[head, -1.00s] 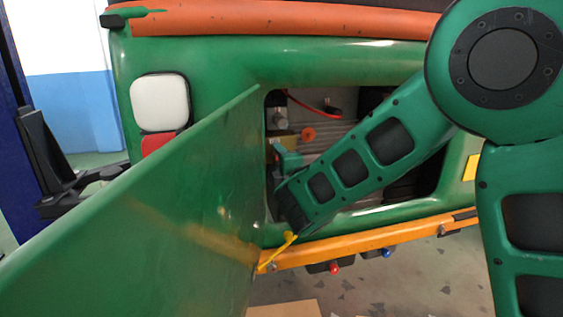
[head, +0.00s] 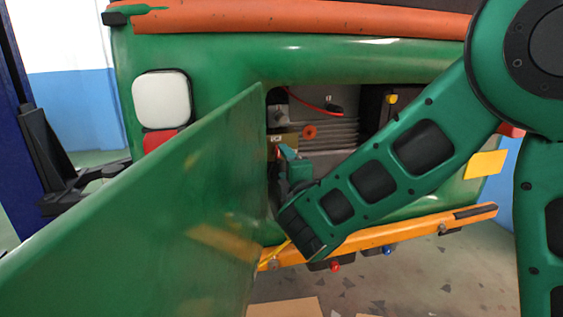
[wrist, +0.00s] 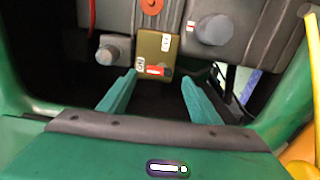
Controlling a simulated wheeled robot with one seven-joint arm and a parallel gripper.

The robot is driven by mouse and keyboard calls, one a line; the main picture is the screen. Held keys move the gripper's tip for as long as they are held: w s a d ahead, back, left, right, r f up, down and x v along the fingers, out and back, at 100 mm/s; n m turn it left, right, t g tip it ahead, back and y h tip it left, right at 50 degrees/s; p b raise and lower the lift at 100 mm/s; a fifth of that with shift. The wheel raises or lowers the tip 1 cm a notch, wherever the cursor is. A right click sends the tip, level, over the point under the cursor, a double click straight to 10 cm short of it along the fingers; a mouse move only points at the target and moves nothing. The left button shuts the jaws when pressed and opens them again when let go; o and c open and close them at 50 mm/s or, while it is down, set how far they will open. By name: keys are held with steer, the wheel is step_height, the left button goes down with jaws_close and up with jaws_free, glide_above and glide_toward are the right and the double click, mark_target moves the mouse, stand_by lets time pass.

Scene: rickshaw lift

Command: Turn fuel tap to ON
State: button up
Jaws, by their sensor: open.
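In the wrist view a small brass-coloured plate (wrist: 156,46) carries pale labels and a short red lever (wrist: 154,71) lying roughly sideways; this looks like the fuel tap. The plate also shows in the head view (head: 289,139) inside the open bay, where the lever is hard to make out. My gripper (wrist: 160,88) is open, with its teal fingers spread on either side below the red lever and nothing between them. In the head view my gripper (head: 285,153) reaches into the bay's left side, just below the plate.
The green door (head: 150,210) stands open left of the bay. An orange round knob (head: 309,132) sits above right of the plate. Grey knobs (wrist: 108,52) and (wrist: 215,30) flank the plate. An orange bar (head: 375,238) runs below the opening.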

steer(key=v, duration=0.5)
steer(key=shift+s+d, duration=0.1)
steer(key=shift+s, duration=0.05)
